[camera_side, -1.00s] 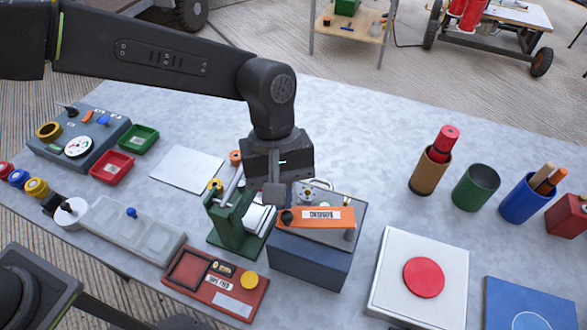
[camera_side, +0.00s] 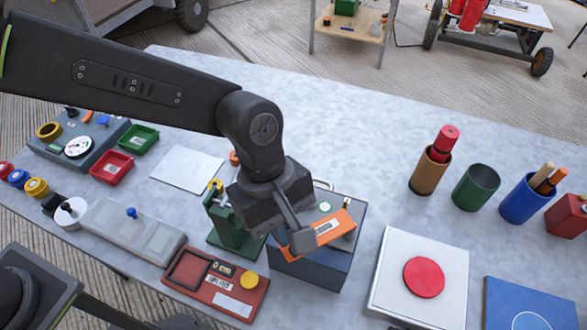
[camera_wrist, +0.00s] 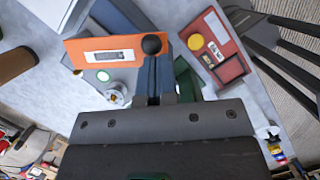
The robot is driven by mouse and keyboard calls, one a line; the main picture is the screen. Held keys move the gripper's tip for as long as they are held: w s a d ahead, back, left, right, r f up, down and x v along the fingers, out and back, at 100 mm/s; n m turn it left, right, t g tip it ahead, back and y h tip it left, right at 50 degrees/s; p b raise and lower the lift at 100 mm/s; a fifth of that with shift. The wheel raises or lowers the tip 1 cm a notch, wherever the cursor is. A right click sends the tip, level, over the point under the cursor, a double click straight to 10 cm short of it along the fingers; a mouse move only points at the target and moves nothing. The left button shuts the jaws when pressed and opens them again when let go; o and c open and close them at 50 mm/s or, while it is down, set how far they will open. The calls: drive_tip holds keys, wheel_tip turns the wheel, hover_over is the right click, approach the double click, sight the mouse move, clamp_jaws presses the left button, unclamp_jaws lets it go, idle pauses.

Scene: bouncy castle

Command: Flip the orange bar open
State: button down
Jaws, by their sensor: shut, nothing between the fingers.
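The orange bar (camera_side: 328,228) with a white label lies across the top of a dark blue-grey box (camera_side: 313,270). It slants in the side view, its left end nearer the front and partly hidden by my gripper. In the wrist view the orange bar (camera_wrist: 85,52) carries a black knob (camera_wrist: 151,44) at its right end. My gripper (camera_side: 302,241) is shut and empty, angled down at that end. In the wrist view my fingertips (camera_wrist: 156,60) are right at the knob; I cannot tell whether they touch it.
A green vise-like fixture (camera_side: 228,235) stands close on the left of the box. A red tray with a yellow button (camera_side: 215,283) lies at front left. A white panel with a red disc (camera_side: 422,277) lies to the right.

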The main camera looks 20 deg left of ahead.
idle(0.4)
drive_tip(key=w+a+r, duration=0.3)
drive_tip(key=a+r, duration=0.3)
drive_tip(key=r, duration=0.4)
drive_tip(key=shift+w+r, duration=0.15)
drive_tip(key=shift+r, duration=0.05)
drive_tip(key=s+a+r+m+t, duration=0.1)
drive_tip(key=s+a+m+t, duration=0.1)
drive_tip(key=a, duration=0.5)
drive_tip(key=s+a+r+m+t+y, duration=0.1)
drive_tip(key=a+r+m, duration=0.15)
drive_tip(key=a, duration=0.45)
drive_tip(key=s+a+r+m+t, duration=0.1)
drive_tip(key=s+a+m+t, duration=0.15)
drive_tip(key=a, duration=0.45)
drive_tip(key=s+a+f+m+t+y, duration=0.1)
drive_tip(key=s+a+f+m+t, duration=0.1)
drive_tip(key=s+a+m, duration=0.2)
drive_tip(key=a, duration=0.2)
drive_tip(key=shift+s+a+f+y, duration=0.15)
drive_tip(key=shift+a+f+y, duration=0.25)
